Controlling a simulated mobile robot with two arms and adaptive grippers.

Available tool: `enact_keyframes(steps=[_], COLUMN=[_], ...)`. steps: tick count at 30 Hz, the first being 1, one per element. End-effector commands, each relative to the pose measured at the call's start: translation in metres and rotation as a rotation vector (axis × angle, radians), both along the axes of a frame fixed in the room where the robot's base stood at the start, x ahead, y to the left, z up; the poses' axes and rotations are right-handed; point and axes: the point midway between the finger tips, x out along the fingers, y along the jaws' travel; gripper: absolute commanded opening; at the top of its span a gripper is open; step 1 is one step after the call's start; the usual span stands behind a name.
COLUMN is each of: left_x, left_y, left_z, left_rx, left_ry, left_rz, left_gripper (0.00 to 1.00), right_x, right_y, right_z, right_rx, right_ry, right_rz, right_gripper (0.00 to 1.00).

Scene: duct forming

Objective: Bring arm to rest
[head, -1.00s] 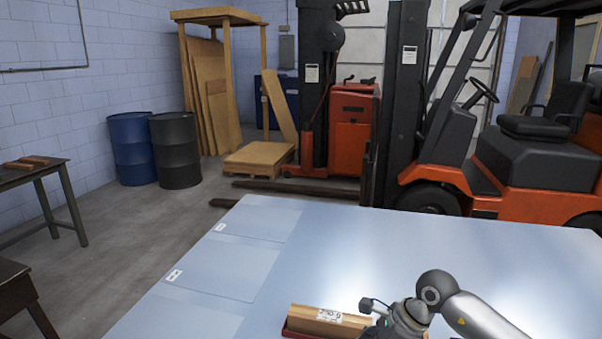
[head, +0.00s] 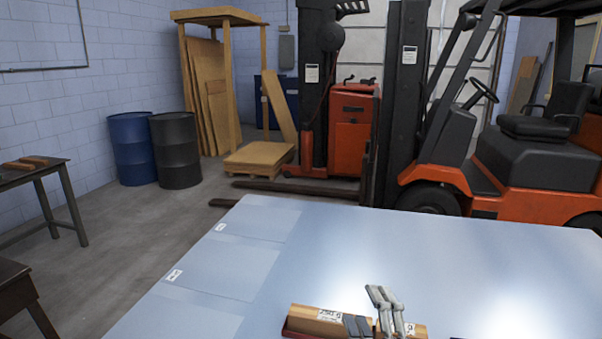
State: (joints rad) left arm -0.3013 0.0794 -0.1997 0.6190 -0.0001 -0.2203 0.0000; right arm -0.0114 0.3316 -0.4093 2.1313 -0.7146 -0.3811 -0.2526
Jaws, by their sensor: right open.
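My right gripper (head: 376,311) shows at the bottom of the head view, right of centre. Its light and dark grey finger parts stand apart, and it is open with nothing seen between them. It overlaps a brown block (head: 306,319) with a white label, so the middle of the block is hidden. I cannot tell whether they touch. The block lies in a dark red tray (head: 290,333) at the near edge of the picture. My left gripper is not in view.
The pale blue-grey tabletop (head: 330,250) is wide and clear, with flat labelled panels (head: 215,262) at left. A side table (head: 40,170) is at left.

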Motion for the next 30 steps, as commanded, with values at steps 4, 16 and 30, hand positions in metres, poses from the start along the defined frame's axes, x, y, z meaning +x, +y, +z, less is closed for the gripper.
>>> enact_keyframes(steps=[4,16,30], left_x=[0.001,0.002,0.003], left_y=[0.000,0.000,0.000], left_z=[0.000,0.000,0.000], left_rx=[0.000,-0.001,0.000], left_ry=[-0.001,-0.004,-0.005], left_rz=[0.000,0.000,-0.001], left_gripper=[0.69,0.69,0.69], right_x=[-0.027,-0.189,-0.268], right_y=[-0.050,-0.090,-0.079], right_z=[-0.069,-0.219,-0.299], right_rx=[0.266,0.719,0.813], right_ry=[0.330,1.121,1.461], right_rz=[-0.191,-0.592,-0.745], right_gripper=[0.69,0.69,0.69])
